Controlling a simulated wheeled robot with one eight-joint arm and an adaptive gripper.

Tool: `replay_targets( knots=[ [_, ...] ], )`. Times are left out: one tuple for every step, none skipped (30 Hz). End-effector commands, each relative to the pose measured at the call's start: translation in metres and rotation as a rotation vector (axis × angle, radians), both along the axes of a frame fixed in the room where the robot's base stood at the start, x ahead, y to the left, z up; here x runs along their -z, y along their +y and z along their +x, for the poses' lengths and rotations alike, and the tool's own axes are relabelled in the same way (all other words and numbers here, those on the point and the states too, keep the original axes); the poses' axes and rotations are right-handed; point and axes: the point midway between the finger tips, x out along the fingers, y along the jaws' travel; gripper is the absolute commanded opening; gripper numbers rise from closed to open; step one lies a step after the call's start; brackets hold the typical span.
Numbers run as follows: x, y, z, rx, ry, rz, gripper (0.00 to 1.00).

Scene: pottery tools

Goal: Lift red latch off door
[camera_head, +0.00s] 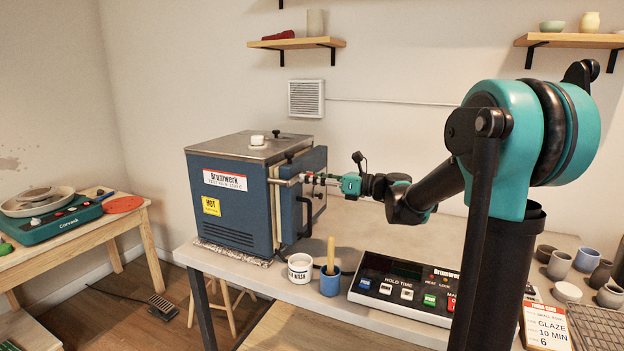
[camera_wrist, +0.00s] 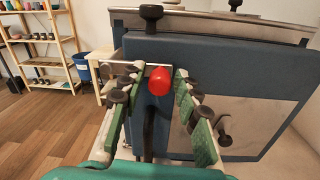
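The red latch (camera_wrist: 159,81) shows in the wrist view as a rounded red knob in front of the kiln's blue door (camera_wrist: 225,65). A metal bar (camera_wrist: 122,57) runs just behind it. My gripper (camera_wrist: 160,74) is open, with one green finger on each side of the knob. Gaps show between the knob and both fingertips. In the head view my gripper (camera_head: 322,180) reaches the front of the blue kiln (camera_head: 240,190) near the top of its door (camera_head: 314,163).
A black door handle (camera_head: 306,214) sits below my gripper. A white pot (camera_head: 300,268), a blue cup (camera_head: 330,281) with a wooden-handled tool, and a control panel (camera_head: 405,287) stand on the table in front. A black knob (camera_wrist: 151,13) tops the kiln.

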Motion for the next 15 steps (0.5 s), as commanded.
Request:
replay_targets(
  knots=[
    [0.0, -0.0001, 0.0, 0.0, 0.0, 0.0, 0.23],
    [0.0, -0.0001, 0.0, 0.0, 0.0, 0.0, 0.19],
    [0.0, -0.0001, 0.0, 0.0, 0.0, 0.0, 0.14],
    [0.0, -0.0001, 0.0, 0.0, 0.0, 0.0, 0.1],
    [0.0, -0.0001, 0.0, 0.0, 0.0, 0.0, 0.07],
    [0.0, -0.0001, -0.0001, 0.0, 0.0, 0.0, 0.02],
    [0.0, -0.0002, -0.0002, 0.0, 0.0, 0.0, 0.0],
    [0.0, -0.0002, -0.0002, 0.0, 0.0, 0.0, 0.0],
    [0.0, -0.0002, -0.0002, 0.0, 0.0, 0.0, 0.0],
    [0.0, -0.0001, -0.0002, 0.0, 0.0, 0.0, 0.0],
    [0.0001, -0.0001, -0.0003, 0.0, 0.0, 0.0, 0.0],
    [0.0001, -0.0001, -0.0003, 0.0, 0.0, 0.0, 0.0],
    [0.0001, -0.0001, -0.0003, 0.0, 0.0, 0.0, 0.0],
    [0.0001, -0.0001, -0.0003, -0.001, 0.0, 0.0, 0.0],
    [0.0001, -0.0001, -0.0003, -0.001, 0.0, 0.0, 0.0]
  ],
)
